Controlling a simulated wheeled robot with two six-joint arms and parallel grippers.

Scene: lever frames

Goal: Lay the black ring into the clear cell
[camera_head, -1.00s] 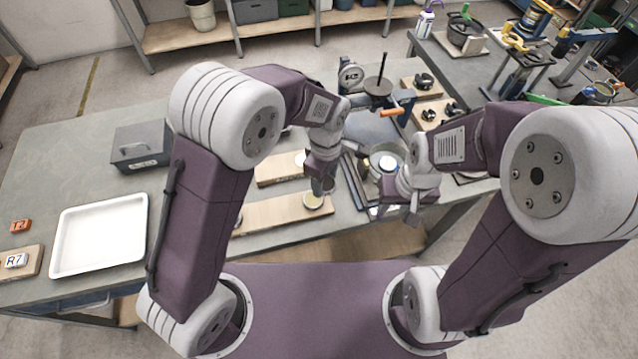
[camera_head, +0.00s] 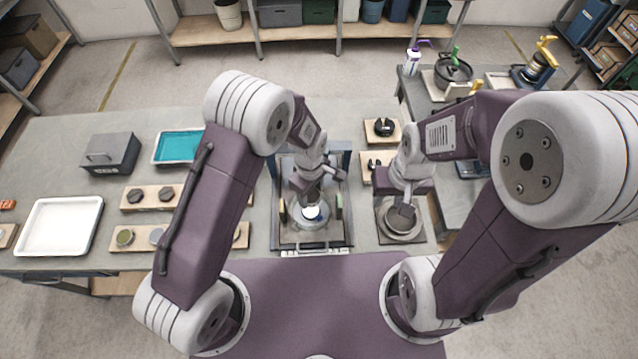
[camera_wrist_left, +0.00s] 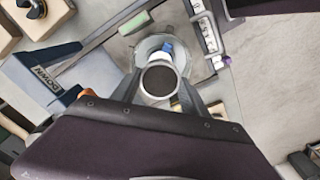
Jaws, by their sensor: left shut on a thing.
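My left gripper (camera_head: 312,200) is over a round, clear-looking dish (camera_head: 298,218) with a bright white middle, which I take for the clear cell. The dish also shows in the left wrist view (camera_wrist_left: 146,48), with a small blue part at its middle. My left gripper (camera_wrist_left: 160,88) is shut on a round piece (camera_wrist_left: 158,80) with a dark face and pale rim. I cannot tell whether this is the black ring, or whether it touches the dish. My right gripper (camera_head: 404,209) is by a round grey dish (camera_head: 403,232); its fingers are too small to read.
A dark blue frame (camera_head: 346,160) stands around the work spot. On the left are boards with discs (camera_head: 125,238) and dark knobs (camera_head: 137,195), a white tray (camera_head: 60,228), a teal tray (camera_head: 178,147) and a grey box (camera_head: 108,153).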

